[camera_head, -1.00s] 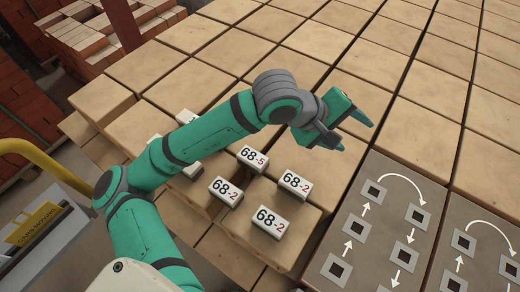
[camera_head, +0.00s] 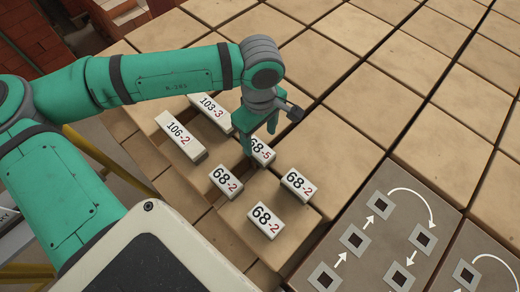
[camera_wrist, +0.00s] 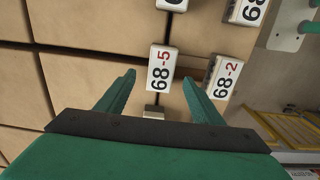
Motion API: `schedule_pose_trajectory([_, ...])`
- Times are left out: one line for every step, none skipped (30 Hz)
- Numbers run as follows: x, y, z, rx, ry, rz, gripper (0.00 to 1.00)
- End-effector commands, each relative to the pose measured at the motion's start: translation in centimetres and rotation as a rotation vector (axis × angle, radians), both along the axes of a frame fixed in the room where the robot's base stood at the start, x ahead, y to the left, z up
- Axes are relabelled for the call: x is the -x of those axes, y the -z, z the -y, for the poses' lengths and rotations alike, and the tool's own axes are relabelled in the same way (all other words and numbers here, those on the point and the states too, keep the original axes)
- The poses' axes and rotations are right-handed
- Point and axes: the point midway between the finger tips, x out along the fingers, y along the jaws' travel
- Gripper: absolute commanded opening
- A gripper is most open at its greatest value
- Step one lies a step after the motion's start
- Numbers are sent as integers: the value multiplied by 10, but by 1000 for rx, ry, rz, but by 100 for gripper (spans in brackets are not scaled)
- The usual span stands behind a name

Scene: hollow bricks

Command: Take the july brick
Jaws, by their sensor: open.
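Several white hollow bricks with printed labels lie on tan blocks; none visibly reads "july". The 68-5 brick (camera_head: 262,153) is close below my gripper (camera_head: 258,136) and partly hidden by it. Bricks marked 68-2 lie left (camera_head: 225,182), right (camera_head: 298,186) and in front (camera_head: 267,221). The 106-2 brick (camera_head: 181,137) and 103-3 brick (camera_head: 210,113) lie further left. In the wrist view my gripper (camera_wrist: 158,84) is open and empty, with the 68-5 brick (camera_wrist: 161,69) between and beyond its fingertips. A small pale object (camera_wrist: 153,111) also shows between the fingers, mostly hidden.
Large tan blocks (camera_head: 400,45) fill the back and right. Grey panels (camera_head: 375,240) with arrows and dark squares are at lower right. A yellow rail (camera_head: 100,155) and red brick stacks (camera_head: 40,40) stand at left.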

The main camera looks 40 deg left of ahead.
Motion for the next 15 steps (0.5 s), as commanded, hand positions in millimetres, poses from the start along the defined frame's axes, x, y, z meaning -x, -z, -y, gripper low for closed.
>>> schedule_pose_trajectory([0,7,0,1,0,-1,61])
schedule_pose_trajectory([0,11,0,1,0,-1,61])
schedule_pose_trajectory([0,14,0,1,1,0,61])
schedule_pose_trajectory([0,16,1,1,1,1,61])
schedule_pose_trajectory([0,18,1,1,1,1,61])
schedule_pose_trajectory([0,20,1,1,1,1,61])
schedule_pose_trajectory([0,21,0,1,1,1,61])
schedule_pose_trajectory([0,23,0,1,1,0,61])
schedule_pose_trajectory([0,26,0,1,1,0,61])
schedule_pose_trajectory([0,29,0,1,1,1,61])
schedule_pose_trajectory([1,33,0,1,1,1,61])
schedule_pose_trajectory([2,38,0,0,2,-1,61])
schedule_pose_trajectory([2,43,0,1,2,-1,61])
schedule_pose_trajectory([2,47,-1,0,2,0,61])
schedule_pose_trajectory([3,53,-1,0,2,0,61])
